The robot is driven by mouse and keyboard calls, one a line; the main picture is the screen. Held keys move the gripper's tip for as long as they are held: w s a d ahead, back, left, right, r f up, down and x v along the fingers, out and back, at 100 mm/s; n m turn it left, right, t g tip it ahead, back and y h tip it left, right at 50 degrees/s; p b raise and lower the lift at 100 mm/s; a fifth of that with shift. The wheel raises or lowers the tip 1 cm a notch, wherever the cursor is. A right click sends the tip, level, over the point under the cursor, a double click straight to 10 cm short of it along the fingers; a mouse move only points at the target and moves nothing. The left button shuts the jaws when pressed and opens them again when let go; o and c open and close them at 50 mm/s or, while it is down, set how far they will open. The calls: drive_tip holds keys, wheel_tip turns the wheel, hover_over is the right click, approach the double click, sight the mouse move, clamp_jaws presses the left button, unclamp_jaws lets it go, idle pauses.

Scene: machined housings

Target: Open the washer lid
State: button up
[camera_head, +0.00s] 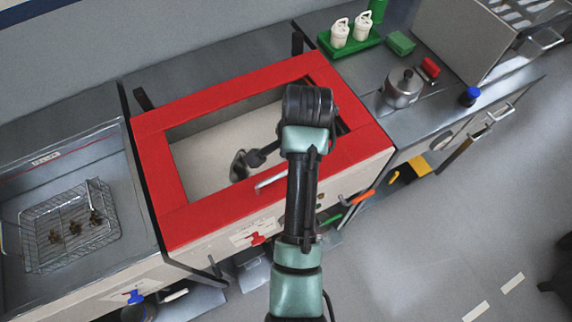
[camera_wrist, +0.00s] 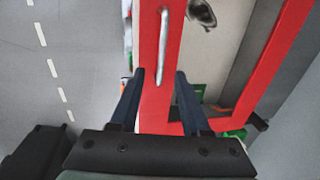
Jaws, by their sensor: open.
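The washer lid (camera_head: 178,205) is a red frame around a large pale central area, lying flat on the pale washer body (camera_head: 200,254). It also shows in the wrist view (camera_wrist: 150,30). A silver bar handle (camera_head: 270,180) sits on its front strip and shows end to end in the wrist view (camera_wrist: 163,48). My gripper (camera_wrist: 161,73) is open, its dark fingers either side of the handle's near end in that picture. I cannot tell how far above the handle they are. In the head view my arm hides the gripper.
A dark grey object (camera_head: 240,165) shows within the frame. A sink with a wire basket (camera_head: 70,228) is at left. The floor at right (camera_head: 440,230) is mostly clear.

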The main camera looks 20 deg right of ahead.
drive_tip(key=f, duration=0.2)
drive_tip(key=w+f, duration=0.1)
drive_tip(key=f, duration=0.2)
drive_tip(key=w+f+p, duration=0.1)
drive_tip(key=f, duration=0.2)
drive_tip(key=shift+f, duration=0.2)
clamp_jaws()
drive_tip(key=shift+s, duration=0.1)
idle(1.0)
